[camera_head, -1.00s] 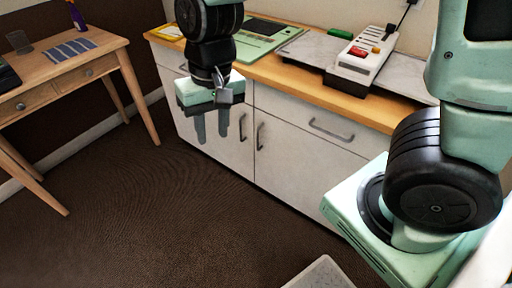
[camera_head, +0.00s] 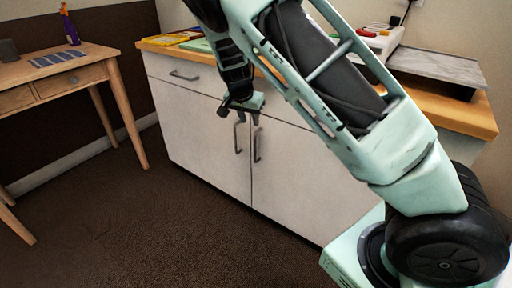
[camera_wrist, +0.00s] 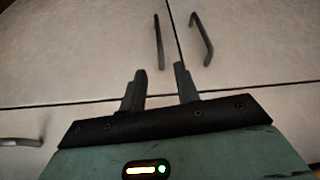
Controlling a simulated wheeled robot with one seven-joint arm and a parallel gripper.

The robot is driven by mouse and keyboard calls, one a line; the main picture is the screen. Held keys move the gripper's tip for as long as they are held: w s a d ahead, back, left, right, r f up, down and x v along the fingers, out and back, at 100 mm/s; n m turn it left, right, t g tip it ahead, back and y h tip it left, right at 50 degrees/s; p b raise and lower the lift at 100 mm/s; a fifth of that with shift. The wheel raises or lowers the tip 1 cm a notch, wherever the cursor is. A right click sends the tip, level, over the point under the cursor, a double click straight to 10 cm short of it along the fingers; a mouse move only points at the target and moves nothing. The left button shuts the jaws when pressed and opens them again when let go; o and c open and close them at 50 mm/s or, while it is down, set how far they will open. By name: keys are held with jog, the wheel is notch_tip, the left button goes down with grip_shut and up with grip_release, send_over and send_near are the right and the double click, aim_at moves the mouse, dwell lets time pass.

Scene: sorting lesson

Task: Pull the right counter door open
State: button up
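The right counter door (camera_head: 305,175) is a pale, flat panel and looks closed, flush with the left door (camera_head: 200,145). Its dark vertical handle (camera_head: 257,146) is beside the seam and also shows in the wrist view (camera_wrist: 206,42). The left door's handle (camera_head: 238,138) is just across the seam. My gripper (camera_head: 249,117) is in front of the counter, near the tops of the handles. In the wrist view my gripper's fingers (camera_wrist: 161,72) are apart with nothing between them, and both handles lie beyond the fingertips. The right handle is to the right of both fingers.
Drawers lie above the doors, with a drawer handle (camera_head: 185,76) at the left. The wooden countertop (camera_head: 455,110) holds several items, partly hidden by my arm. A wooden desk (camera_head: 75,75) stands at the left. The dark floor (camera_head: 150,220) before the doors is clear.

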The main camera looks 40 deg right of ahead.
jog(key=b+x, duration=0.4)
jog(key=x, duration=1)
jog(key=shift+f+b, duration=0.25)
jog(key=shift+b, duration=0.1)
jog(key=shift+a, duration=0.1)
grip_shut()
